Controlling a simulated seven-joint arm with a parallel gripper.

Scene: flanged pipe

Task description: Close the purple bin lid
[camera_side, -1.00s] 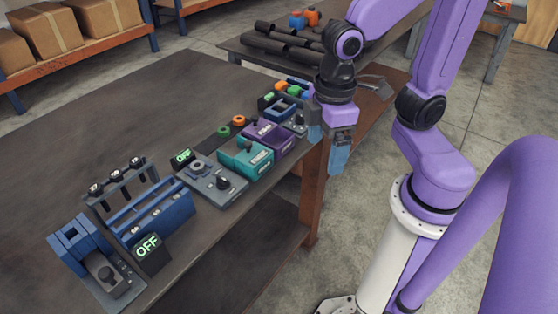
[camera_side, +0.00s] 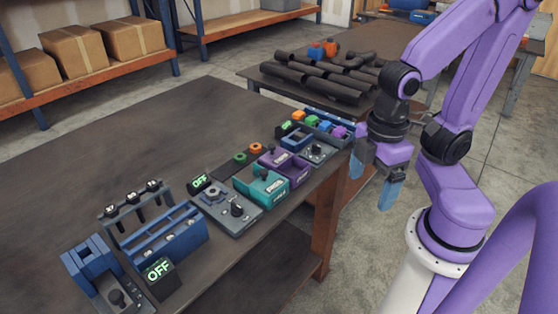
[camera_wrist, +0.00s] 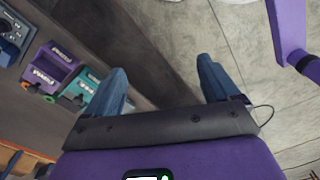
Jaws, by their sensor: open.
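The purple bin (camera_side: 285,166) sits near the bench's right edge, just beyond the teal bin (camera_side: 262,188). It has a pale label on its front and a small dark knob on top. In the wrist view the purple bin (camera_wrist: 55,66) is at the left, next to the teal bin (camera_wrist: 101,97). I cannot tell for sure how its lid stands. My gripper (camera_side: 374,173) is open and empty, off the bench edge to the right of the bins and touching nothing. Its two blue fingers are wide apart in the wrist view (camera_wrist: 162,68).
A grey panel with a knob (camera_side: 227,207), a blue rack (camera_side: 165,240) and OFF displays (camera_side: 159,270) line the bench's near part. Small coloured blocks (camera_side: 325,126) lie beyond the bins. Dark pipes (camera_side: 310,82) rest on a table behind. The bench's left part is bare.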

